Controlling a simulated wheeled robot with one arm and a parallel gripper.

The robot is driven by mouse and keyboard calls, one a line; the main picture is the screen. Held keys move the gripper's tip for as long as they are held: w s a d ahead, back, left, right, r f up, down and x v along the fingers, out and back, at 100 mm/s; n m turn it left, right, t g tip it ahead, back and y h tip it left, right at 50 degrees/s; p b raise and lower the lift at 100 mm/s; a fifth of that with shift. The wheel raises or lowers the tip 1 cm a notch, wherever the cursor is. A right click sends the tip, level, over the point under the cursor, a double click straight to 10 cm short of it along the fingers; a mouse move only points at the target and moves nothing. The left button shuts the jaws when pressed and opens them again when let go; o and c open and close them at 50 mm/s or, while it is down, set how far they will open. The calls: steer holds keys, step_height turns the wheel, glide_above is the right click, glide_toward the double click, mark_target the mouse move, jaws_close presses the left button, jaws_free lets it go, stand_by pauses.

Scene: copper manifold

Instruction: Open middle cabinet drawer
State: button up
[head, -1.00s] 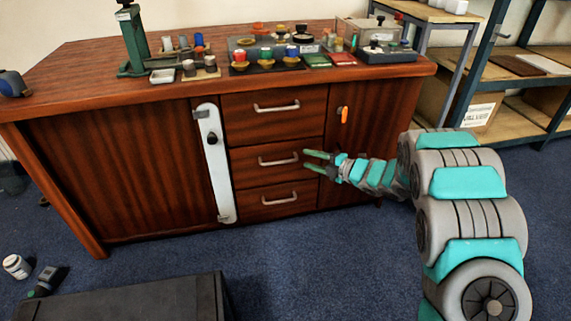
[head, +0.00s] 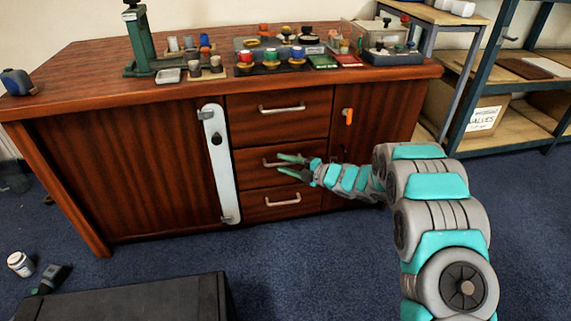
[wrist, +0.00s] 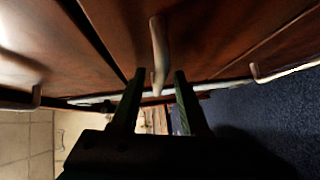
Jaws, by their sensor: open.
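The middle drawer (head: 249,178) of the wooden cabinet is shut, flush with its neighbours. Its metal handle (head: 268,164) shows only at its left part in the head view; my gripper hides the rest. My gripper (head: 283,165) is open in front of this handle, its two green fingers pointing left toward the drawer. In the wrist view the handle (wrist: 158,48) stands out ahead, in line with the gap between the fingers (wrist: 156,92). Whether the fingertips reach past the handle is hard to tell.
The top drawer (head: 300,125) and bottom drawer (head: 255,208) are shut. A white latch bar (head: 219,170) stands left of the drawers, and an orange-tagged door (head: 365,130) is on the right. A dark box (head: 150,305) lies on the floor at front left. Carpet before the drawers is clear.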

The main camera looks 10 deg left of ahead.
jaws_close()
stand_by(0.4)
stand_by(1.1)
